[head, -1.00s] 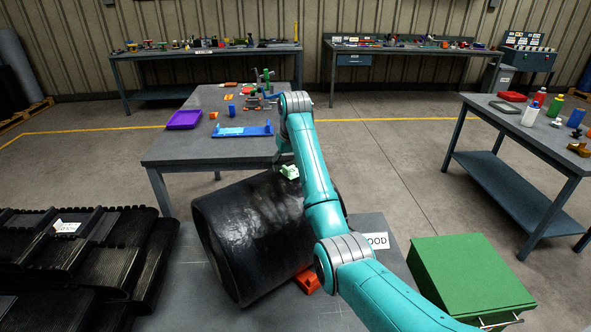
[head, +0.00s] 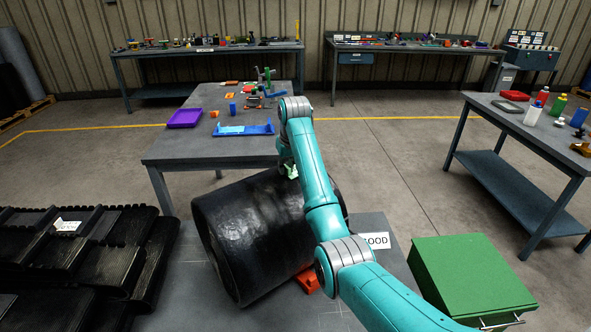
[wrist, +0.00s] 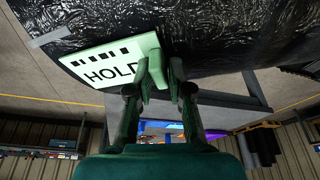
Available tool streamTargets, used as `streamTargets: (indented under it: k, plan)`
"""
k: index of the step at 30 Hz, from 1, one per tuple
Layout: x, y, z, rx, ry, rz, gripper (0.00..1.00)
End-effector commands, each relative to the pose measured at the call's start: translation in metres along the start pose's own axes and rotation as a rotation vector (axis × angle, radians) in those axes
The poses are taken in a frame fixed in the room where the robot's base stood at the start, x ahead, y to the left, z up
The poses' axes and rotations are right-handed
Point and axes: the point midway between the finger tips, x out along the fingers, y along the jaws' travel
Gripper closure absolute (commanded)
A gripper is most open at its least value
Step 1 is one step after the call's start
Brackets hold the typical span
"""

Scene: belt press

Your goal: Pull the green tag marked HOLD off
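The green tag (wrist: 112,62) has a white face reading HOLD and lies against the black wrapped roll (wrist: 215,35) in the wrist view. In the head view a small part of the tag (head: 291,171) shows on top of the roll (head: 245,235), beside my arm. My gripper (wrist: 160,68) has a finger on each side of the tag's green raised grip at its right end. The fingers look close to the grip, but I cannot tell whether they press on it. In the head view my arm mostly hides the gripper.
The roll rests on a grey table with an orange block (head: 308,279) under it. Black ridged belts (head: 75,255) lie to the left. A green box (head: 470,278) stands at the right. Behind is a table with a purple tray (head: 185,118) and a blue holder (head: 243,130).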

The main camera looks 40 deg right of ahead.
Motion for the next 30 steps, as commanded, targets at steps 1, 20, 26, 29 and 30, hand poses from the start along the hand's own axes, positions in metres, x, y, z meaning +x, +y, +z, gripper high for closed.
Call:
streamTargets:
  k: [1,20,26,29,30]
  plan:
    - [0.000,0.000,0.000,0.000,0.000,0.001,1.00]
    - [-0.012,0.000,-0.004,0.000,0.000,0.001,1.00]
    - [-0.023,0.000,-0.007,0.000,0.002,0.001,1.00]
    - [-0.027,0.000,-0.009,0.000,0.001,0.001,1.00]
    - [-0.029,0.000,-0.009,0.000,0.000,0.001,1.00]
